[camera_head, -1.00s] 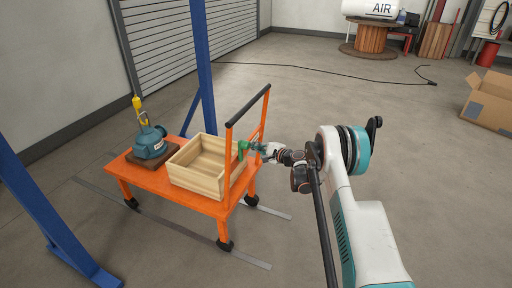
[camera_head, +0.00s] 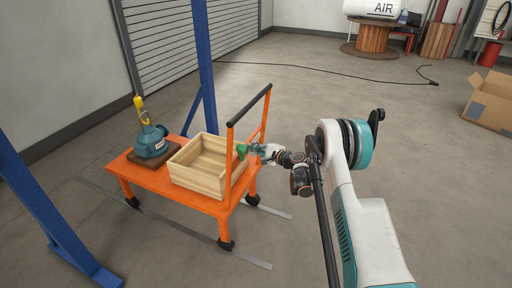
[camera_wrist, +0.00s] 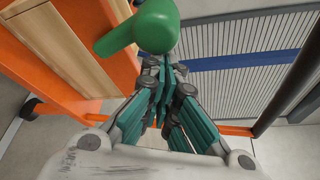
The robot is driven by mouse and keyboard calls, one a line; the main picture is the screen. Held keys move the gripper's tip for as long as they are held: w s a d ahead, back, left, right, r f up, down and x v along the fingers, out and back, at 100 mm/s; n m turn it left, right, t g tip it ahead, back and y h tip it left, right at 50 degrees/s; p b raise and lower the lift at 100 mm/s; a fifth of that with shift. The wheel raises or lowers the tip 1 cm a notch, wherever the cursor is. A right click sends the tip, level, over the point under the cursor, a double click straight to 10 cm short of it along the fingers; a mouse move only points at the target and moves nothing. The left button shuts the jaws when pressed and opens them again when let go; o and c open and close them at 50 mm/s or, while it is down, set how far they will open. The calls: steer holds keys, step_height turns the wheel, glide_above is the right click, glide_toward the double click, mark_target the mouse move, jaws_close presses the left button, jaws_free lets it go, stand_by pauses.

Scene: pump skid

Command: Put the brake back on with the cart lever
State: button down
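The orange cart (camera_head: 150,178) has an upright push frame with a black bar. A green lever (camera_head: 241,151) sits at the frame's side, near the cart's right end. In the wrist view its rounded green handle (camera_wrist: 150,27) fills the top middle. My gripper (camera_head: 257,150) is at the lever, on its right side. In the wrist view my gripper's fingers (camera_wrist: 164,64) come together just below the handle, with no clear gap at the tips. The handle lies beyond the tips, not visibly between them. I cannot tell whether they touch it.
An open wooden crate (camera_head: 193,183) and a teal pump (camera_head: 150,142) sit on the cart deck. Blue posts (camera_head: 203,70) stand around the cart. A cardboard box (camera_head: 490,103) lies far right. The floor around the cart's right side is mostly clear.

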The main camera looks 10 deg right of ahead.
mark_target(240, 154)
steer(key=s+a+f, duration=0.2)
steer(key=s+a, duration=0.2)
steer(key=s, duration=0.1)
steer(key=shift+s+f, duration=0.15)
steer(key=shift+s, duration=0.05)
stand_by(0.5)
steer(key=shift+f, duration=0.1)
stand_by(0.4)
steer(key=shift+w+d+r, duration=0.2)
steer(key=shift+r, duration=0.25)
steer(key=s+d+p, duration=0.3)
steer(key=s+d, duration=0.3)
steer(key=d, duration=0.1)
steer(key=shift+d+f, duration=0.2)
steer(key=shift+f, duration=0.2)
